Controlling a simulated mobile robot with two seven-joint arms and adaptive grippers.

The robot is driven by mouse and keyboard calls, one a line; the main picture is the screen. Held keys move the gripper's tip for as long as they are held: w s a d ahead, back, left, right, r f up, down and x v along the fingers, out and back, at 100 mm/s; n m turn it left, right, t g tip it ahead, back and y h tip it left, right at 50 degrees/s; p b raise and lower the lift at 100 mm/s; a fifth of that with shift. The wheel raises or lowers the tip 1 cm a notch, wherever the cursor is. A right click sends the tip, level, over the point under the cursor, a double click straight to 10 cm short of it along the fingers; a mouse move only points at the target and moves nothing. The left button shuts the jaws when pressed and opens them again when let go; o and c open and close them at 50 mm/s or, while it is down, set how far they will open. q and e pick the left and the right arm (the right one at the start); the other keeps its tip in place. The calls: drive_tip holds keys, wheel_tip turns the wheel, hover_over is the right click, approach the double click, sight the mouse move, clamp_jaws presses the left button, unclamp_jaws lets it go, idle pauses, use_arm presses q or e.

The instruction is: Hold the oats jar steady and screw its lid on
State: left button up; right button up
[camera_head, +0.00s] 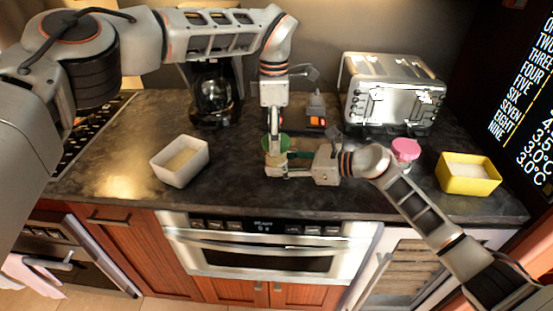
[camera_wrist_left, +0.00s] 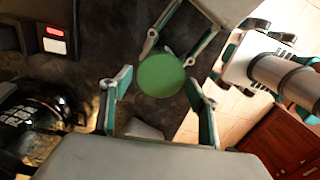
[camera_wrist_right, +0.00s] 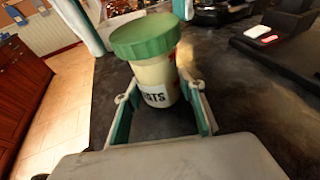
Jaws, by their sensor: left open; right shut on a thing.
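The oats jar (camera_wrist_right: 158,78) is pale with dark lettering and stands upright in the right wrist view. Its green lid (camera_wrist_right: 143,35) sits on top of it; I cannot tell how tightly. The lid also shows in the head view (camera_head: 279,143) and as a green disc in the left wrist view (camera_wrist_left: 161,75). My right gripper (camera_head: 280,164) is shut on the jar's body from the right, with fingers on both sides of it. My left gripper (camera_wrist_left: 158,92) points down above the lid, open, its fingers spread on either side of the disc.
A white bowl (camera_head: 160,165) stands left on the dark counter (camera_head: 240,185) and a yellow bowl (camera_head: 468,188) right. A pink-lidded jar (camera_head: 405,150) stands right of my right gripper. A coffee maker (camera_head: 213,95) and toaster (camera_head: 390,95) stand behind. The microwave drawer (camera_head: 265,256) is below, shut.

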use_arm(q)
drive_tip(key=n, duration=0.5)
drive_tip(key=c, duration=1.1)
drive_tip(key=shift+c, duration=0.2)
drive_tip(key=shift+a, duration=0.1)
drive_tip(key=m, duration=0.3)
drive_tip(key=shift+w, duration=0.1)
drive_tip(key=m, duration=1)
drive_tip(key=shift+m, duration=0.4)
